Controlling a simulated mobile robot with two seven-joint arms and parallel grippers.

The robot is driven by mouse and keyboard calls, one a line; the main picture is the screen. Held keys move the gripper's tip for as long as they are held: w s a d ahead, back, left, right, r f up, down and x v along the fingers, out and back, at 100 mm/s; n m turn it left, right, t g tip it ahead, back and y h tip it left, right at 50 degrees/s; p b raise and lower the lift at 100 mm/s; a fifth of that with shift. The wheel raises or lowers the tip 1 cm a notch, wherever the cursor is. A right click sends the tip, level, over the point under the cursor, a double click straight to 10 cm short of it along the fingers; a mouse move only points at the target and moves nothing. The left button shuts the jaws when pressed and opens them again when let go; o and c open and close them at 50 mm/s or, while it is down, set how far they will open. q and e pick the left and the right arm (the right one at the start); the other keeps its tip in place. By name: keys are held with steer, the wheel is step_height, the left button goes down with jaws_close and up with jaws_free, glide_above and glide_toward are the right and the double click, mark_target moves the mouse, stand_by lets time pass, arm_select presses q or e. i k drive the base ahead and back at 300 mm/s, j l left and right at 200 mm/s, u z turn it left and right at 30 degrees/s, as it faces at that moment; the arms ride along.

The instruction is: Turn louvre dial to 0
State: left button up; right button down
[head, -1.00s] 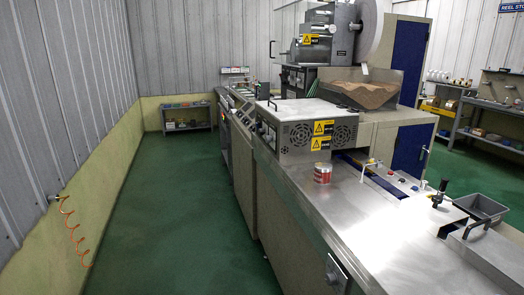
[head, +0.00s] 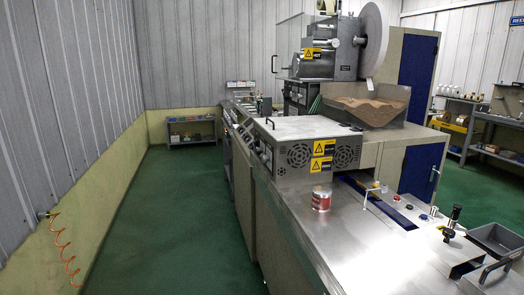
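No dial that I can make out as the louvre dial is in view. A steel wrapping machine (head: 340,250) runs from the lower right toward the back. A grey box with round vent grilles (head: 300,156) and yellow warning labels sits on it. Small controls (head: 265,152) show on the left side of this box, too small to read. Neither of my grippers is in view.
A green-floored aisle (head: 185,220) lies clear left of the machine. An orange coiled hose (head: 64,250) hangs on the left wall. A low shelf (head: 192,131) stands at the back.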

mark_target(264, 159)
steer(key=i+j, duration=1.3)
steer(key=i+j+z, duration=0.1)
steer(key=z, duration=1.15)
steer(key=i+j, duration=0.05)
steer(key=j, duration=0.05)
